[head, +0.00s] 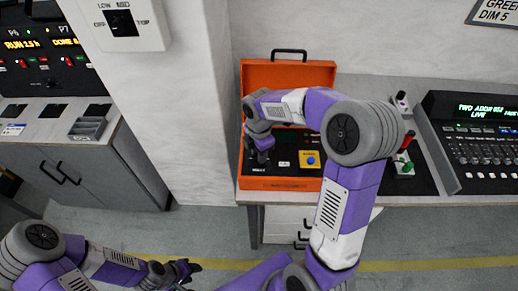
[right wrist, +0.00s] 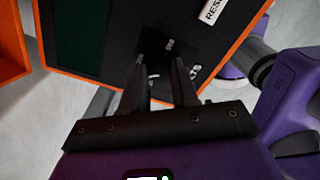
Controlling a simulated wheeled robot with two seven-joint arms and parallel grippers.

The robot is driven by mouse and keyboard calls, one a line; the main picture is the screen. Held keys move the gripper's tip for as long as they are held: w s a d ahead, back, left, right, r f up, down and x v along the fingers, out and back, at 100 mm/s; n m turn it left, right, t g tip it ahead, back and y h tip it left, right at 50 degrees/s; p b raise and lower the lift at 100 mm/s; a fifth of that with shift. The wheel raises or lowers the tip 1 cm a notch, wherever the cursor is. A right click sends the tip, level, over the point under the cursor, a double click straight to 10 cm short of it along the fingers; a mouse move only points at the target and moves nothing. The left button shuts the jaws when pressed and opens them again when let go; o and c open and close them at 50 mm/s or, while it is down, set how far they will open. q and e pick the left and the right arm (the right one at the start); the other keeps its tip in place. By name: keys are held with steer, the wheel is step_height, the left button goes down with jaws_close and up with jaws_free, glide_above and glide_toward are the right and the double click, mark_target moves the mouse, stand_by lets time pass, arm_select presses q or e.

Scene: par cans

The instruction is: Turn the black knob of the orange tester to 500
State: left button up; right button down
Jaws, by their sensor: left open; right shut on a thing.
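The orange tester (head: 280,184) is an open case with a dark panel, standing on the bench with its lid up. My right gripper (head: 262,155) reaches down to the left part of its panel. In the right wrist view my right gripper (right wrist: 160,70) has its two fingers at a black knob (right wrist: 155,45) and is shut on it. The knob is dark on dark and partly hidden by the fingers. Small white marks lie around it, but which one it points to cannot be told. My left gripper (head: 186,270) is open and empty, low over the floor, away from the bench.
On the tester's panel is a yellow plate with a blue button (head: 310,160). A joystick box (head: 403,167) and a lighting console (head: 480,145) stand to the right. A white pillar (head: 165,100) and a grey cabinet (head: 85,175) are to the left. Floor in front is open.

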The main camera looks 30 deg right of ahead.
steer(key=m+p, duration=0.1)
steer(key=m, duration=0.4)
steer(key=shift+m+p, duration=0.3)
steer(key=shift+p, duration=0.05)
steer(key=m+p, duration=0.1)
steer(key=m, duration=0.5)
steer(key=m+p, duration=0.1)
steer(key=m, duration=0.5)
steer(key=shift+m, duration=0.3)
steer(key=m+p, duration=0.2)
steer(key=m, duration=0.4)
steer(key=shift+m, duration=0.4)
steer(key=c, duration=0.8)
jaws_free()
steer(key=shift+c, duration=0.2)
